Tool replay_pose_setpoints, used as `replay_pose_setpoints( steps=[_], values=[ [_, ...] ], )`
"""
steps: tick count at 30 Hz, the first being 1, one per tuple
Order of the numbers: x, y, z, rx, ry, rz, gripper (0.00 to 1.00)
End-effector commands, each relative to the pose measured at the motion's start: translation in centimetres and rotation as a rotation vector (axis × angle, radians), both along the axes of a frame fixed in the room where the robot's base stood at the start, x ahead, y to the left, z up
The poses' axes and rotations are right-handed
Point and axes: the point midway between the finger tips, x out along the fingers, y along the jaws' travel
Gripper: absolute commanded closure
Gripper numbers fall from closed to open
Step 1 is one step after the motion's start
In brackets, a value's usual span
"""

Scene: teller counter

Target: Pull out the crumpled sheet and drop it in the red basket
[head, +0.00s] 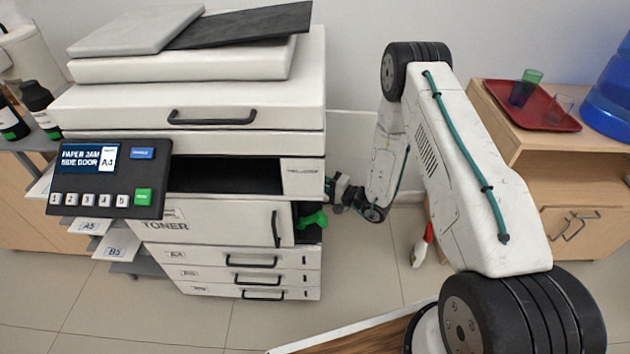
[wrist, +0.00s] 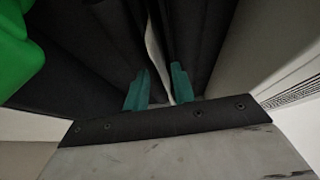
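The white copier (head: 200,105) stands at the left, its screen (head: 84,158) reading PAPER JAM SIDE DOOR. A green part (head: 312,219) shows in a dark opening on its right side; a green shape (wrist: 15,50) also fills the left edge of the wrist view. My gripper (head: 340,190) is at the copier's right side, just above the green part. In the wrist view two teal finger pieces (wrist: 160,88) stand close together, with a thin pale strip (wrist: 155,50) between dark surfaces beyond. I cannot tell if that strip is the crumpled sheet or if it is held. No red basket is in view.
A wooden cabinet (head: 575,190) stands at the right, bearing a red tray (head: 540,121) with two cups. A red and white object (head: 424,243) is on the floor between copier and cabinet. The control panel (head: 110,180) juts out from the copier's front left. Tiled floor is clear in front.

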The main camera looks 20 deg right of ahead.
Motion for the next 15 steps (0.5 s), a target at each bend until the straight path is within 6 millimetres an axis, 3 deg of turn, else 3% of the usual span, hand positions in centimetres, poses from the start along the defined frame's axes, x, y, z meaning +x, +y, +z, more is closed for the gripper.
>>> replay_pose_setpoints(
  steps=[2, 7, 15],
  values=[
    [-0.01, 0.0, 0.0, 0.0, 0.0, 0.0, 0.76],
    [-0.03, -0.01, -0.01, 0.0, 0.0, 0.0, 1.0],
    [-0.04, -0.02, 0.21, 0.0, 0.0, 0.0, 1.0]
  ],
)
